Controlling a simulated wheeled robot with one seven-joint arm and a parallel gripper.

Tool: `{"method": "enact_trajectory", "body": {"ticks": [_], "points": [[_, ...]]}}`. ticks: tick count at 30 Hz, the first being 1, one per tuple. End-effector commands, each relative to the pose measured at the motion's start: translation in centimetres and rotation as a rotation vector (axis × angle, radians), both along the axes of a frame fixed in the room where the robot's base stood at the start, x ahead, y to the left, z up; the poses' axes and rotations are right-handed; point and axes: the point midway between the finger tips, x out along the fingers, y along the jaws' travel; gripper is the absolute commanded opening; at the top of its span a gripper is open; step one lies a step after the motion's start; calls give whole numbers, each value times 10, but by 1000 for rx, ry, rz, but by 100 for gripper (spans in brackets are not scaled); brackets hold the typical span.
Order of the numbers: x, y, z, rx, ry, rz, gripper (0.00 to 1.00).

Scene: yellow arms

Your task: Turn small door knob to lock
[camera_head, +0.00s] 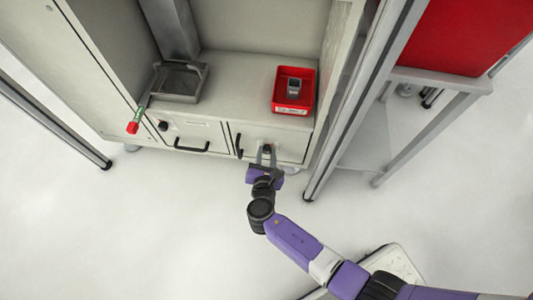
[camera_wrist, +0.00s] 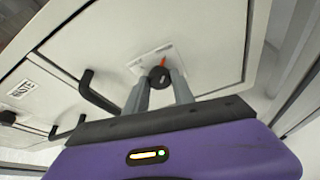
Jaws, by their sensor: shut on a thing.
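The small door (camera_head: 289,148) is the right one of the cabinet's lower front and is closed. Its small dark round knob (camera_wrist: 160,78) has an orange-red pointer that points up and slightly right in the wrist view, on a white plate (camera_wrist: 147,58). My gripper (camera_wrist: 160,90) is shut on the knob, with one grey finger on each side of it. The fingers partly hide the knob there.
A black handle (camera_head: 239,146) is at the small door's left edge. A wider drawer front with a handle (camera_head: 192,147) and another knob (camera_head: 163,126) is to the left. A red bin (camera_head: 307,97) stands on the cabinet top. A metal post (camera_head: 350,110) rises close on the right.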

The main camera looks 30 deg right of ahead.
Motion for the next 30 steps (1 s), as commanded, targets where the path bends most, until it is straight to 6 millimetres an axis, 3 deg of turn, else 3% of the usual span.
{"method": "enact_trajectory", "body": {"ticks": [8,30], "points": [[1,1,4,-117,85,0,0],[5,5,-2,-679,489,-1,0]]}}
